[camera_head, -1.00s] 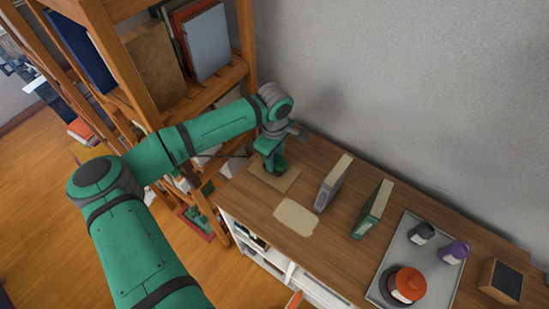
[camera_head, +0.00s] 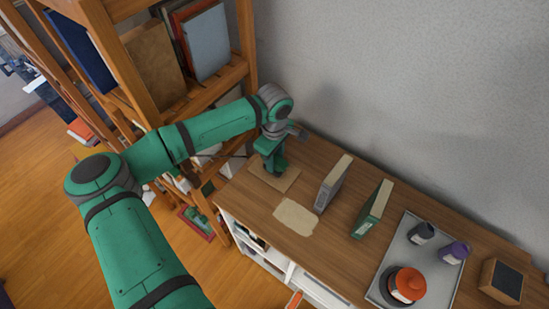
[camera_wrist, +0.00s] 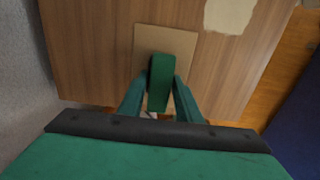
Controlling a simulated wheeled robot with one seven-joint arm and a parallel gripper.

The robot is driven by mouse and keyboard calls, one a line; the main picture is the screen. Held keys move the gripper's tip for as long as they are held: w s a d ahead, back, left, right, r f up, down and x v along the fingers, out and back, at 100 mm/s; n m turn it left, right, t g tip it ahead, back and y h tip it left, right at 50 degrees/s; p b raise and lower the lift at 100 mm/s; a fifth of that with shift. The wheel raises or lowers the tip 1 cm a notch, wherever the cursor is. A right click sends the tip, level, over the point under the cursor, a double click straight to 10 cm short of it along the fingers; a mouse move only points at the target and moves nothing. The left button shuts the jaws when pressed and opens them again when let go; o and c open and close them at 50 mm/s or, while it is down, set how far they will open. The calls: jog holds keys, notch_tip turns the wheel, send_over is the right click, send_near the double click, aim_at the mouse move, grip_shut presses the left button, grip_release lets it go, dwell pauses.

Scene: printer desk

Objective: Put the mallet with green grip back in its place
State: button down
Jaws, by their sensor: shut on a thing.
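My gripper (camera_head: 272,160) is at the far left end of the desk, low over a flat tan rectangle (camera_head: 286,184). In the wrist view its two green fingers (camera_wrist: 160,98) are shut on the green grip (camera_wrist: 162,76) of the mallet, one finger on each side. The tan rectangle (camera_wrist: 180,42) shows behind and around the grip. The mallet's head cannot be made out. I cannot tell whether the mallet touches the tan rectangle.
A pale irregular patch (camera_head: 297,216) lies beside the rectangle. A grey binder-like box (camera_head: 332,184) and a green one (camera_head: 371,210) stand to the right. A tray (camera_head: 388,270) holds several containers. A wooden shelf (camera_head: 205,95) stands left, the wall behind.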

jog(key=shift+f, duration=0.15)
jog(key=c, duration=1.2)
grip_release()
notch_tip(320, 180, up, 11)
jog(key=shift+f, duration=0.1)
